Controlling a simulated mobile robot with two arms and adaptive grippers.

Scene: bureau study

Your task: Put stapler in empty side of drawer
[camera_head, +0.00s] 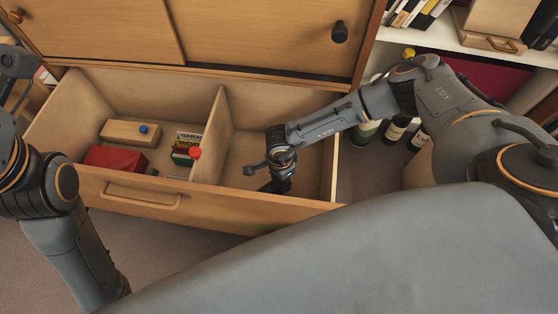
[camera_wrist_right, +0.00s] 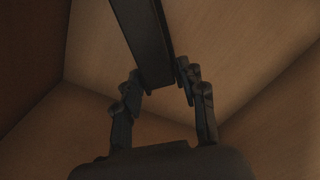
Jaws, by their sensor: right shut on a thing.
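The drawer (camera_head: 160,209) is pulled open, with a divider (camera_head: 214,135) splitting it in two. My right gripper (camera_head: 277,185) is down inside the right compartment and shut on the dark stapler (camera_head: 266,188), which is mostly hidden by the gripper in the head view. In the right wrist view the stapler (camera_wrist_right: 146,40) is a long dark bar between the fingers (camera_wrist_right: 158,85), with wooden drawer walls and floor around it. I cannot tell whether it touches the drawer floor. My left arm shows at the left edge of the head view; its gripper is out of frame.
The left compartment holds a wooden box (camera_head: 131,132), a red box (camera_head: 115,158) and small coloured items (camera_head: 187,148). Bottles (camera_head: 396,131) stand to the right of the drawer. The cabinet front (camera_head: 260,35) rises behind it. The right compartment is otherwise clear.

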